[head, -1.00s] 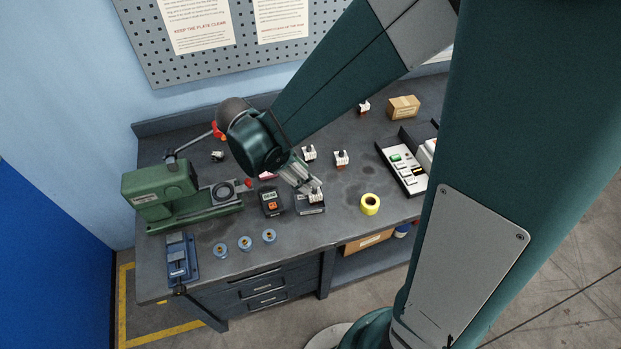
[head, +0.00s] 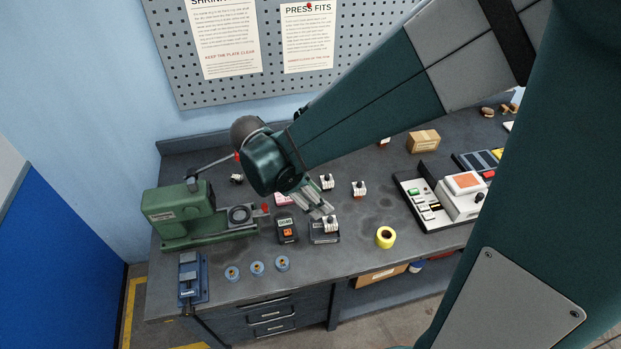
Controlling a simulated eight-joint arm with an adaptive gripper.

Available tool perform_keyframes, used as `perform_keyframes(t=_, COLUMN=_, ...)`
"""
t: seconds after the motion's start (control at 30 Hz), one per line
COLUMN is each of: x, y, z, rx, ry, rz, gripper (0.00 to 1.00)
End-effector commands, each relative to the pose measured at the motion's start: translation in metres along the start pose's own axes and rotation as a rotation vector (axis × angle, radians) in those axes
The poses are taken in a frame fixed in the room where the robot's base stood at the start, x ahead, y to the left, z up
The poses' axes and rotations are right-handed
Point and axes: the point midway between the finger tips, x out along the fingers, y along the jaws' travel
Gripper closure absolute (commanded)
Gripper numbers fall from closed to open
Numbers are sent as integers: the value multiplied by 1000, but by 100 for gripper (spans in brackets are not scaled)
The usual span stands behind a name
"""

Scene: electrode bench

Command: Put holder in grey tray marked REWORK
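A small white-and-dark holder (head: 331,225) is at the tips of my gripper (head: 327,211) in the head view. It is at a low dark grey tray (head: 318,240); I cannot tell whether it rests in the tray or is held just above it. The tray's label is too small to read. My gripper points down and right, its fingers close to or touching the holder's top. The fingers are too small to show whether they grip it. Two similar holders, one on the left (head: 327,183) and one on the right (head: 359,189), stand behind on the bench.
A dark device with an orange button (head: 286,231) stands close left of the tray. A green press (head: 180,214) is farther left. A yellow tape roll (head: 385,237) and a white control unit (head: 462,196) are to the right.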

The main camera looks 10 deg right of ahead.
Motion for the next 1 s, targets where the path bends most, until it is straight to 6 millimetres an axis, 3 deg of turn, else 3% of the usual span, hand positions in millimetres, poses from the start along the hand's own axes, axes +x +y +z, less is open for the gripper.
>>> perform_keyframes(t=0.37, x=-6, y=-4, z=12, rx=86, ry=41, rz=22, gripper=59)
perform_keyframes(t=1.0, x=-37, y=-31, z=61, rx=572, ry=286, rz=106, gripper=59)
